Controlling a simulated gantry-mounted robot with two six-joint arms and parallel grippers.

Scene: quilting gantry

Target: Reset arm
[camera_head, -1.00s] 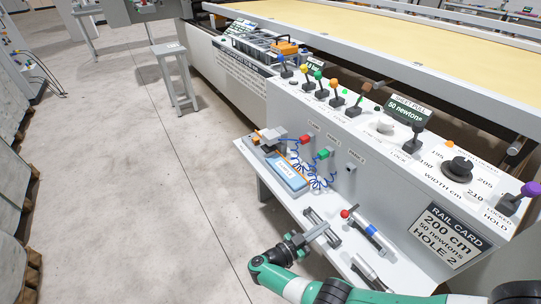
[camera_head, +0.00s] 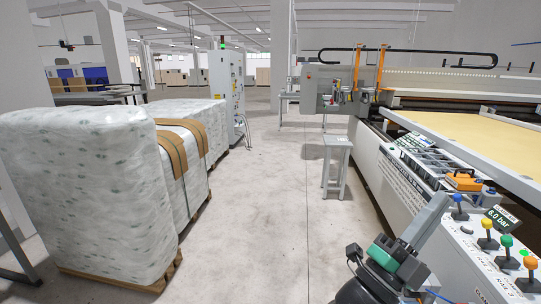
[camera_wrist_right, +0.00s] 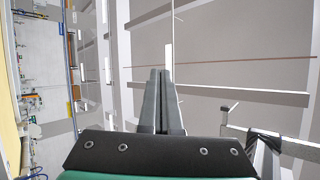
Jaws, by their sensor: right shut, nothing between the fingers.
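My right gripper (camera_head: 428,215) is raised at the lower right of the head view, with its fingers pointing up. In the right wrist view its two grey fingers (camera_wrist_right: 160,85) lie side by side, shut with nothing between them. Behind the fingers that view shows ceiling beams and wall, so the gripper points upward. In the head view it stands in front of the quilting machine's white side panel. My left gripper is not in view.
The control console (camera_head: 470,250) with coloured levers is close to the right of my gripper. A small grey stool (camera_head: 337,150) stands beyond. Wrapped pallets (camera_head: 80,190) line the left. The floor aisle (camera_head: 265,200) between is clear.

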